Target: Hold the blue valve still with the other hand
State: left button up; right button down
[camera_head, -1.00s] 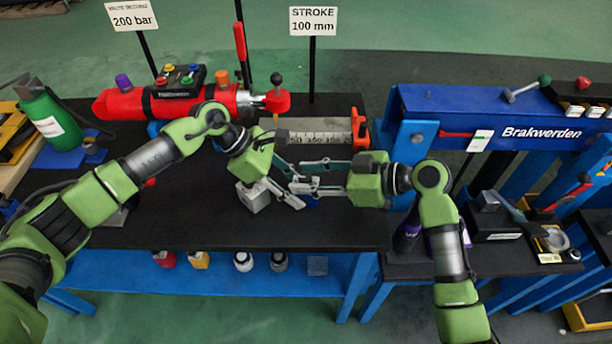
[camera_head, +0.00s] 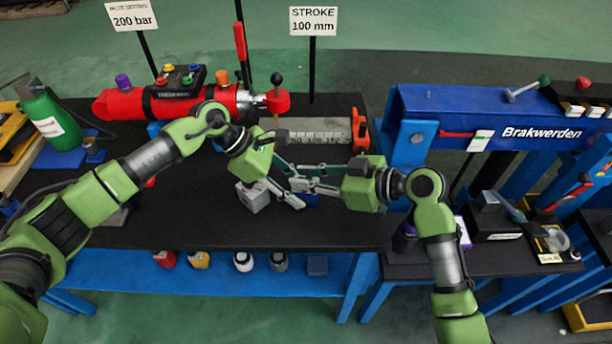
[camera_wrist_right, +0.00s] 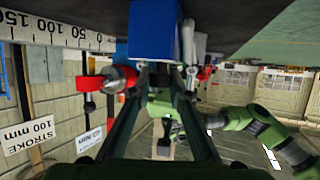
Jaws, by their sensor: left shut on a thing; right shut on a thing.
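The blue valve (camera_head: 312,201) shows as a small blue patch above the table, mostly hidden by the gripper fingers. In the right wrist view it is a blue block (camera_wrist_right: 153,30) right at my fingertips. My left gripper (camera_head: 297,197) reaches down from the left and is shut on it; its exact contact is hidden. My right gripper (camera_head: 298,184) comes level from the right and is shut on it too. The right fingers (camera_wrist_right: 156,76) converge at the block's edge in the wrist view. The two grippers' fingers overlap closely in the head view.
A grey block (camera_head: 252,197) stands just left of the fingers. Behind are the white stroke scale (camera_head: 318,131) with an orange end and the red cylinder (camera_head: 180,103). The front of the black table (camera_head: 260,234) is clear.

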jog(key=m+t+h, duration=0.1)
jog(key=m+t, duration=0.1)
jog(key=m+t+h, duration=0.2)
jog(key=shift+s+a+f+m, duration=0.1)
jog(key=shift+s+f+m, duration=0.1)
jog(key=shift+m, duration=0.1)
jog(key=shift+m+t+h, duration=1.1)
jog(key=shift+m+h, duration=0.4)
jog(key=shift+h, duration=0.1)
jog(key=c, duration=1.9)
grip_release()
jog(key=shift+w, duration=0.1)
jog(key=shift+r, duration=0.15)
jog(key=v, duration=0.7)
jog(key=shift+s, duration=0.3)
